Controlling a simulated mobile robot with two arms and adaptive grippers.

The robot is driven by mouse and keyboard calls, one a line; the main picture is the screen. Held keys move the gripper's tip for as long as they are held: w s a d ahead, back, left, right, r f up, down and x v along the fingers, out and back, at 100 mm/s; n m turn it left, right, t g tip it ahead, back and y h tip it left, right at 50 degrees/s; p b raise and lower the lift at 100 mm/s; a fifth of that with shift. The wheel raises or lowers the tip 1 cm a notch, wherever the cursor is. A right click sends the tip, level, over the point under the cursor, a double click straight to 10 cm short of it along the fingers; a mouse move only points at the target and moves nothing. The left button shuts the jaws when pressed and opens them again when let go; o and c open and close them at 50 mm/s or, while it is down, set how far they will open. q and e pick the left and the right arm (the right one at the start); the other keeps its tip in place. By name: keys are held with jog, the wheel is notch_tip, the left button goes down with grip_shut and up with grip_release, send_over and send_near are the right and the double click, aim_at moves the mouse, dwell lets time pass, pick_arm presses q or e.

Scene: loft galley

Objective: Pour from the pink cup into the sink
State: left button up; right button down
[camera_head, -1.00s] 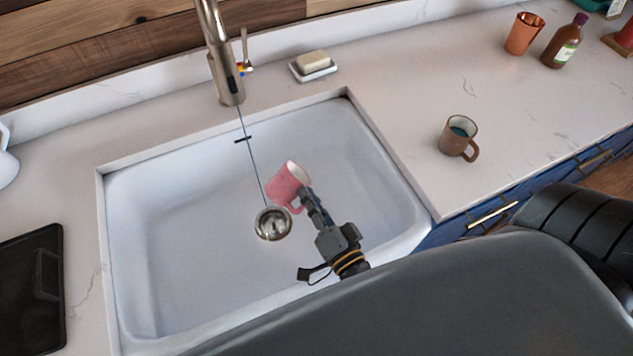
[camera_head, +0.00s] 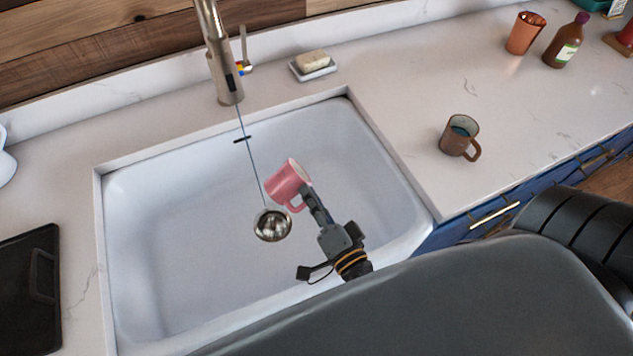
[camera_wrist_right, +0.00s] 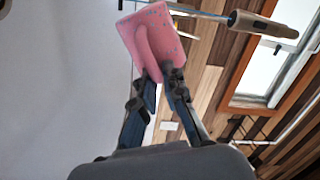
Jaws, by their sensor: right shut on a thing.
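The pink cup (camera_head: 284,184) is held over the white sink (camera_head: 180,290), tilted in the head view. My right gripper (camera_head: 306,197) is shut on it, at the handle side. In the right wrist view, the speckled pink cup (camera_wrist_right: 141,36) sits at the tips of the fingers of my right gripper (camera_wrist_right: 165,80). The cup's inside is mostly hidden, and I see no liquid leaving it. My left gripper is not in view.
The tap (camera_head: 224,60) stands behind the sink. The round metal drain piece (camera_head: 272,225) shows just below the cup. A brown mug (camera_head: 459,136), a soap dish (camera_head: 313,68), a copper cup (camera_head: 525,33) and a bottle (camera_head: 566,42) stand on the counter.

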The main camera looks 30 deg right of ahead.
jog(key=shift+d+r+m, duration=0.1)
jog(key=shift+m, duration=0.3)
jog(key=shift+d+f+m+b, duration=0.2)
jog(key=shift+f+m+b, duration=0.55)
jog(key=shift+b, duration=0.85)
jog(key=shift+r+m, duration=0.25)
jog(key=shift+d+r+m, duration=0.1)
jog(key=shift+d+m, duration=0.7)
jog(key=shift+w+d+r+m, duration=0.1)
jog(key=shift+d+m, duration=0.1)
jog(key=shift+m, duration=0.5)
jog(key=shift+d+r+m, duration=0.1)
jog(key=shift+d+m, duration=0.05)
jog(key=shift+m, duration=0.55)
dwell(0.5)
